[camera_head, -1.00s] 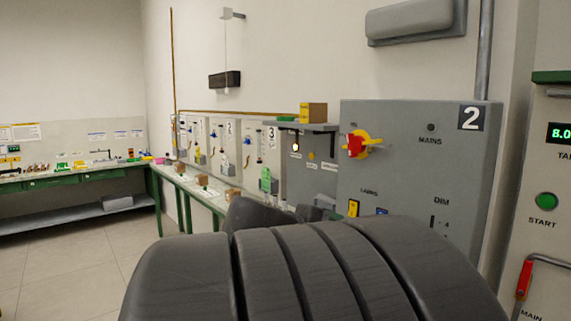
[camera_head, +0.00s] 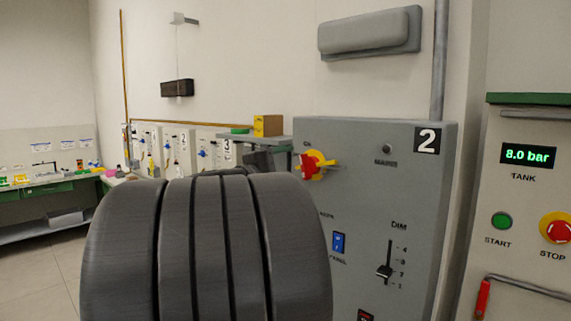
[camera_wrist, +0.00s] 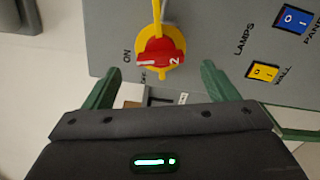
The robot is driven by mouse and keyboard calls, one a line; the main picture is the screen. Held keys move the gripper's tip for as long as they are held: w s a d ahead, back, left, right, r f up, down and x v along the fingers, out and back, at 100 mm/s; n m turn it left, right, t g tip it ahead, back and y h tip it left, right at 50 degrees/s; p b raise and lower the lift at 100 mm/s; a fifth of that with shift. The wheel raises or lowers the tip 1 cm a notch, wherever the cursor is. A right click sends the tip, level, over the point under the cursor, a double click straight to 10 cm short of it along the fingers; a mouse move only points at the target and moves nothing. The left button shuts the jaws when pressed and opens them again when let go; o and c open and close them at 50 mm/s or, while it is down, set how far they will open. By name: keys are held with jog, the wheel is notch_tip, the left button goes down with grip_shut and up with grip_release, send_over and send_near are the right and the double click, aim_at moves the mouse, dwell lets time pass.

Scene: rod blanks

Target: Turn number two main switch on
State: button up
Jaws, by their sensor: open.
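The number two main switch (camera_head: 313,165) is a red knob on a yellow plate, at the upper left of the grey panel (camera_head: 350,185) marked 2. In the wrist view the red knob (camera_wrist: 160,54) is near the top centre, with ON lettered to its left and a second label partly hidden below that. A yellow bar runs up from it. My gripper (camera_wrist: 157,84) is open; its two green fingers are spread to either side of and below the knob, apart from it. The MAINS lamp (camera_head: 387,149) looks dark. My arm hides the panel's lower left in the head view.
Blue (camera_wrist: 291,20) and yellow (camera_wrist: 263,71) rockers sit right of the switch in the wrist view. A shelf (camera_head: 250,138) with a yellow box (camera_head: 268,125) stands left of the panel. A compressor panel (camera_head: 530,190) is at the right. Open floor lies far left.

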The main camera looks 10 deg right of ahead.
aim_at(304, 168)
jog(key=p+x, duration=0.1)
jog(key=x, duration=0.6)
jog(key=shift+c, duration=0.2)
jog(key=c, duration=1.3)
jog(key=m+b, duration=0.1)
jog(key=b, duration=0.2)
jog(key=shift+f, duration=0.35)
jog(key=shift+c, duration=0.2)
jog(key=m+b, duration=0.1)
jog(key=b, duration=0.1)
jog(key=shift+m+b, duration=0.3)
jog(key=shift+b, duration=0.05)
jog(key=shift+r+b, duration=0.15)
jog(key=shift+b, duration=0.2)
jog(key=shift+m, duration=0.3)
jog(key=shift+r, duration=0.1)
jog(key=o, duration=1.4)
